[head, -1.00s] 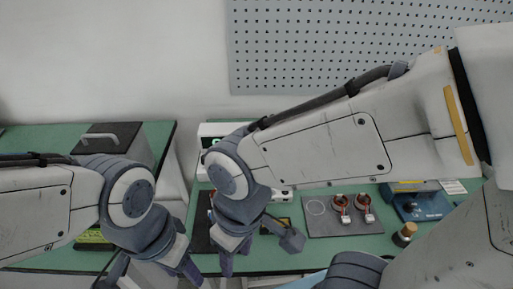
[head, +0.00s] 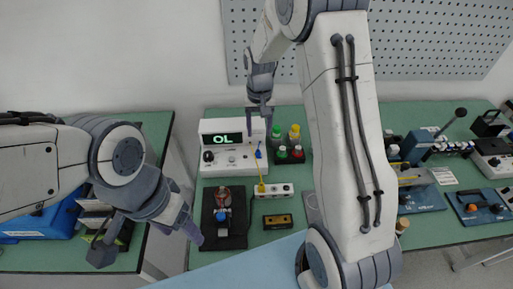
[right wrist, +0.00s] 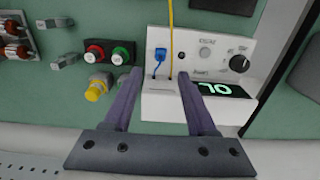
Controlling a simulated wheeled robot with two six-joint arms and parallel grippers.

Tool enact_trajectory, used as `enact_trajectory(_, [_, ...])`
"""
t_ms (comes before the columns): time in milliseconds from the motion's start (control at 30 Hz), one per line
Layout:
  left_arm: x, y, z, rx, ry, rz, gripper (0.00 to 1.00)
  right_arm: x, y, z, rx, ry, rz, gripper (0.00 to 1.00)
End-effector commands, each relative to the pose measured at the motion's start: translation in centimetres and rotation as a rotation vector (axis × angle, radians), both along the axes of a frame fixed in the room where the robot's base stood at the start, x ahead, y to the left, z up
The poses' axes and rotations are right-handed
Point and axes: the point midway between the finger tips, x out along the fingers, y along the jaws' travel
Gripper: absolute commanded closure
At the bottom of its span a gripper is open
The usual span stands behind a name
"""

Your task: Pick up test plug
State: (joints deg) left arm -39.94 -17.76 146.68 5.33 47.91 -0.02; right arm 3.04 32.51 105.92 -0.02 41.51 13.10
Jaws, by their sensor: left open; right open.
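A white meter (head: 222,158) with a green OL display stands on the green bench, left of centre in the head view. A blue plug (head: 257,151) sits at its right front; it also shows in the right wrist view (right wrist: 160,57), with a yellow lead (right wrist: 171,35) beside it. In the head view the yellow lead (head: 258,168) runs to a white socket strip (head: 278,190). Which plug is the test plug I cannot tell. My right gripper (head: 259,124) is open and empty above the meter's right end. My left gripper (head: 194,230) is open at the lower left.
A black fixture (head: 224,229) with a copper-red ring lies before the meter. A small yellow-black block (head: 278,221) lies in front of the strip. My right arm hides part of the bench.

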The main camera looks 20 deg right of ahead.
Motion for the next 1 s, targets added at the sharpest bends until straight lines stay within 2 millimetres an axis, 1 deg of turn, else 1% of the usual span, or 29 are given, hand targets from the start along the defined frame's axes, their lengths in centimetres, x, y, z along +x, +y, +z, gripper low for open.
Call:
enact_trajectory(100, [0.0,0.0,0.4,0.0,0.0,0.0,0.32,0.0,-0.1,-2.0,0.0,0.006,-0.004,0.43])
enact_trajectory(200, [0.0,0.0,0.7,0.0,0.0,0.0,0.32,0.0,0.0,-3.5,0.0,0.005,-0.001,0.43])
enact_trajectory(300, [0.0,0.0,0.8,0.0,0.0,0.0,0.32,0.1,0.1,-4.4,0.0,0.003,0.0,0.43])
enact_trajectory(467, [0.0,0.0,1.3,0.0,0.0,0.001,0.32,0.2,0.1,-5.4,0.0,0.004,0.001,0.43])
enact_trajectory(600, [0.0,0.0,2.3,0.0,0.0,0.001,0.32,0.6,0.1,-7.2,0.001,0.006,0.002,0.43])
enact_trajectory(733, [0.0,0.0,2.8,0.0,0.0,0.001,0.32,0.7,0.1,-9.0,0.001,0.006,0.002,0.43])
enact_trajectory(833, [0.0,0.0,2.9,0.0,0.0,0.002,0.32,0.8,0.1,-9.8,0.001,0.003,0.002,0.43])
enact_trajectory(1000, [0.0,0.0,2.8,0.0,0.0,0.001,0.32,0.8,0.1,-10.0,0.0,0.001,0.002,0.43])
